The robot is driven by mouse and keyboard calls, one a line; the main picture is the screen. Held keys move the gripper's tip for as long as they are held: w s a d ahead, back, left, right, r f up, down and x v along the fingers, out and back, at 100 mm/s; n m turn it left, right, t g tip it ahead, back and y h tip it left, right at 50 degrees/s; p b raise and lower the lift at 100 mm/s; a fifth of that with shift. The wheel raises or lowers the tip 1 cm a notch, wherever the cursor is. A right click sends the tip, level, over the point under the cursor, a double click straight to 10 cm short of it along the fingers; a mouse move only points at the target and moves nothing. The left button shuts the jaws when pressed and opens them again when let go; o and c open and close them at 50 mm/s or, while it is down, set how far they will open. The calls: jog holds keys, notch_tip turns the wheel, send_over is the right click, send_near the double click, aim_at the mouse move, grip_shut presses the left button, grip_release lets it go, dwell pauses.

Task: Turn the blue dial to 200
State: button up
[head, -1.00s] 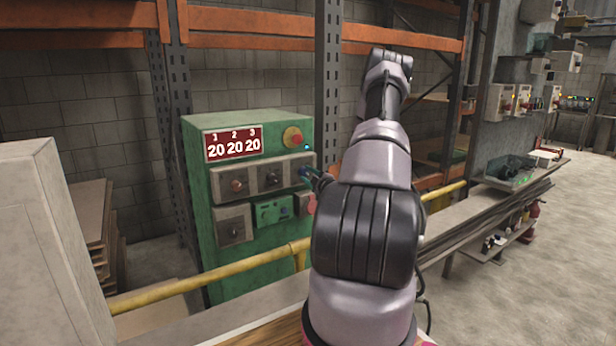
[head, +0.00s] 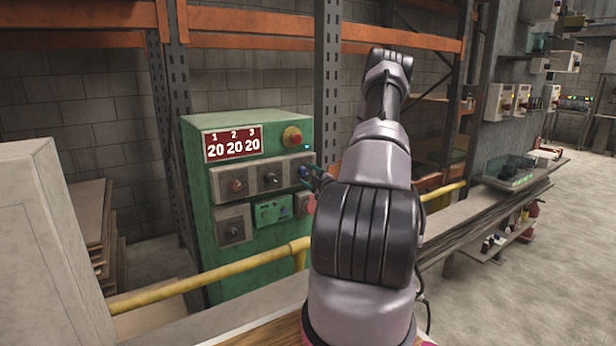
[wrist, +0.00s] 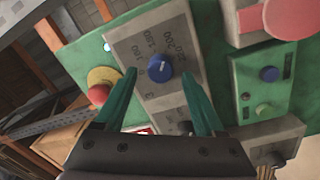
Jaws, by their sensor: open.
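The fingers do not appear to touch the dial. In the head view the blue dial (head: 304,171) is small, at the right of the upper row of knobs, with my gripper's green fingers (head: 318,178) close to it; my arm hides part of that area. The display (head: 233,144) reads 20, 20, 20.
The green cabinet (head: 205,265) carries a red emergency button (head: 292,137), black knobs and a small green panel (head: 273,211). A yellow rail (head: 215,278) runs before the cabinet.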

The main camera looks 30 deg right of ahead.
jog(key=s, duration=1)
jog(key=shift+s+f, duration=0.25)
jog(key=shift+s, duration=0.05)
